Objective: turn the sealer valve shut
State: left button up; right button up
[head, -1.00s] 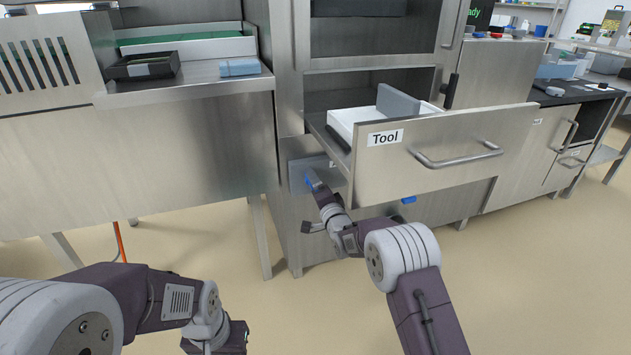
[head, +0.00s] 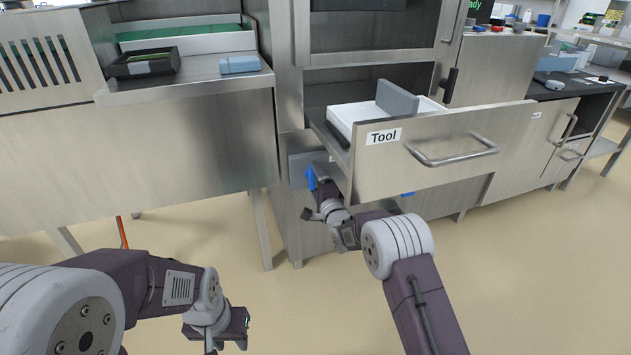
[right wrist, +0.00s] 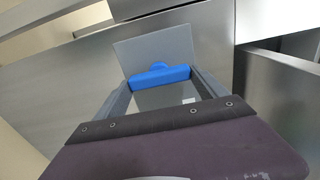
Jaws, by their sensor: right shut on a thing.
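The blue valve handle (head: 311,179) sits on a grey plate (head: 298,164) on the cabinet front, below and left of the open drawer. My right gripper (head: 316,182) is at the handle. In the right wrist view the blue handle (right wrist: 160,75) lies across between the two finger ends of my right gripper (right wrist: 161,82), with the grey plate (right wrist: 150,48) behind it. The gripper is shut on the handle. My left gripper (head: 240,325) hangs low at the lower left, over the floor and away from the valve; its fingers are not clear.
The drawer labelled Tool (head: 440,155) stands open just above and right of my right gripper, with a white tray (head: 345,122) inside. A steel counter (head: 190,82) with a dark box (head: 146,63) and a blue pack (head: 240,65) is at the left. The floor in front is clear.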

jog(key=shift+f, duration=0.1)
jog(key=o, duration=1.3)
jog(key=shift+s+d, duration=0.1)
jog(key=b+v, duration=0.8)
jog(key=v, duration=0.1)
